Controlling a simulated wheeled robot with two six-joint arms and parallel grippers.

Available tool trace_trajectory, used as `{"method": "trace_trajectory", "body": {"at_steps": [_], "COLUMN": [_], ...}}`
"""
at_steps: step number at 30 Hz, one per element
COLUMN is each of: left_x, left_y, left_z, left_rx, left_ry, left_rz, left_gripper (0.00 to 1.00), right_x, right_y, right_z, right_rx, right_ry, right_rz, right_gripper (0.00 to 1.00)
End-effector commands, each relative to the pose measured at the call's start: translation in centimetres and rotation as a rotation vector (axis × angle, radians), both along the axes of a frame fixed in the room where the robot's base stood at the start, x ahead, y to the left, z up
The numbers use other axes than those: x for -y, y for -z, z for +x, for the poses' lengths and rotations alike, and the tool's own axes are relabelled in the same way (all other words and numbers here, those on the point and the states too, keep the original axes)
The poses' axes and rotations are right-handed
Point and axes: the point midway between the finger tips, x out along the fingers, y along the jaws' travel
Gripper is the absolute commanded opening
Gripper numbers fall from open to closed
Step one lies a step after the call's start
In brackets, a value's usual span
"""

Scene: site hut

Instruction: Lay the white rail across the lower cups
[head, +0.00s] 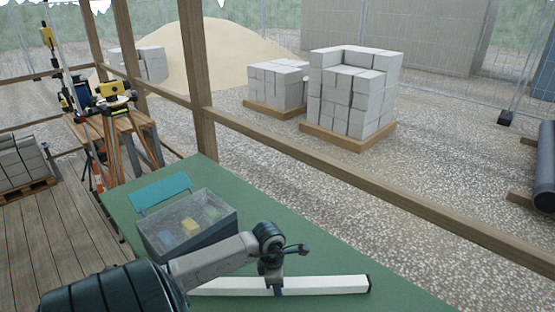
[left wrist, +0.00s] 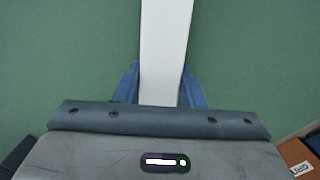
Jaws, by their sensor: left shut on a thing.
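The white rail (head: 325,285) is a long pale bar with a dark end cap at its right end, near the front of the green table top. My left gripper (head: 277,289) points down and is shut on the rail around its middle. In the left wrist view the rail (left wrist: 165,45) runs up between the two blue fingers. I cannot tell whether the rail touches the table or hangs just above it. No lower cups show in either view. My right gripper is not in view.
A clear-sided bin (head: 188,225) with coloured items stands left of the rail, with a teal panel (head: 160,193) behind it. A brown labelled thing (left wrist: 298,152) shows at the wrist view's lower right.

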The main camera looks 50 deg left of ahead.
Motion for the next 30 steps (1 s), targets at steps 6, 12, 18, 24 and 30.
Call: {"method": "trace_trajectory", "body": {"at_steps": [6, 12, 18, 24, 30], "left_x": [0.0, 0.0, 0.0, -0.3, -0.6], "left_y": [0.2, 0.2, -0.3, -2.5, -5.8], "left_z": [0.0, 0.0, 0.0, -0.3, -0.5], "left_rx": [0.0, 0.0, 0.0, 0.001, 0.001], "left_ry": [0.0, 0.0, 0.0, 0.004, 0.003], "left_rz": [0.0, 0.0, 0.0, 0.005, 0.008], "left_gripper": [0.58, 0.58, 0.58, 0.58, 0.58], "right_x": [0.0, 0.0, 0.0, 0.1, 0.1], "right_y": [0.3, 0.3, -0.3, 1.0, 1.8], "right_z": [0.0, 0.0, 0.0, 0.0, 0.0], "right_rx": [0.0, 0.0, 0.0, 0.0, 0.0], "right_ry": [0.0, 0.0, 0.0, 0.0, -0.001], "right_rz": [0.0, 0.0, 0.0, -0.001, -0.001], "right_gripper": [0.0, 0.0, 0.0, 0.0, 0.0]}}
